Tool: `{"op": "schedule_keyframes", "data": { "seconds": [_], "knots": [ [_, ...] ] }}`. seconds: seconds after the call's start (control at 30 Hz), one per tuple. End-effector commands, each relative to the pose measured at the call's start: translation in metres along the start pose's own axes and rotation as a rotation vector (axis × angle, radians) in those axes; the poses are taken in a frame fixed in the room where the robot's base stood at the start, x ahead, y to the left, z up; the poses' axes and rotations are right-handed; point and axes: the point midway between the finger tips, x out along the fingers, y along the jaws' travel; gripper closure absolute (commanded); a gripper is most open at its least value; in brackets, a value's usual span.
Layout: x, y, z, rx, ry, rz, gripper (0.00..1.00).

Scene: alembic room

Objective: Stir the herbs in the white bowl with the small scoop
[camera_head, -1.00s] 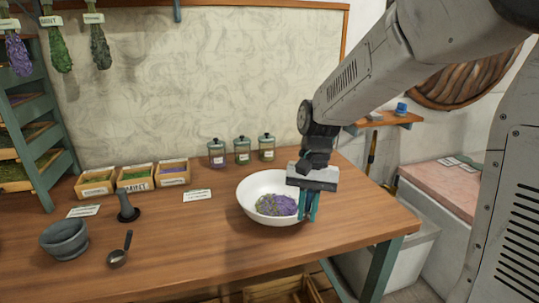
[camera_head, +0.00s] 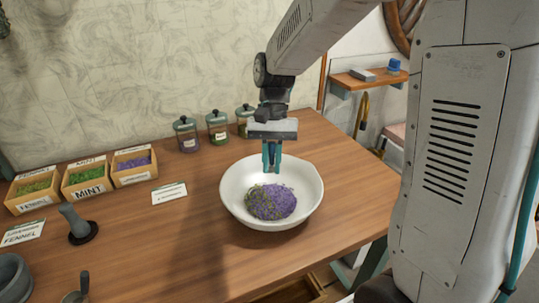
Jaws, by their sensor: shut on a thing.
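The white bowl (camera_head: 230,206) stands upright on the wooden table. A mound of purple and green herbs (camera_head: 270,201) lies in it, with more purple on top. My gripper (camera_head: 271,169) points down over the far part of the bowl, in front of its far rim and above the herbs. Its teal fingers are close together. What they hold is hidden or too small to make out. I cannot tell whether the fingertips touch the bowl. The small dark scoop (camera_head: 77,296) lies on the table at the bottom left, partly cut off by the frame edge, apart from my gripper.
Lidded jars (camera_head: 217,127) stand behind the bowl. Labelled boxes of fennel (camera_head: 33,193), mint (camera_head: 87,179) and purple herb (camera_head: 134,168) are at the left. A pestle (camera_head: 77,222) and a grey mortar (camera_head: 12,277) stand nearer.

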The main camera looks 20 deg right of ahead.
Motion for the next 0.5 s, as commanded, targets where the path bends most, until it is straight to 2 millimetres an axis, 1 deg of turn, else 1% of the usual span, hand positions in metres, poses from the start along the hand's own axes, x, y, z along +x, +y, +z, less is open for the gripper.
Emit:
{"op": "schedule_keyframes", "data": {
  "seconds": [0.5],
  "knots": [
    [0.044,0.001,-0.018,0.001,-0.003,0.001,1.0]
  ]
}}
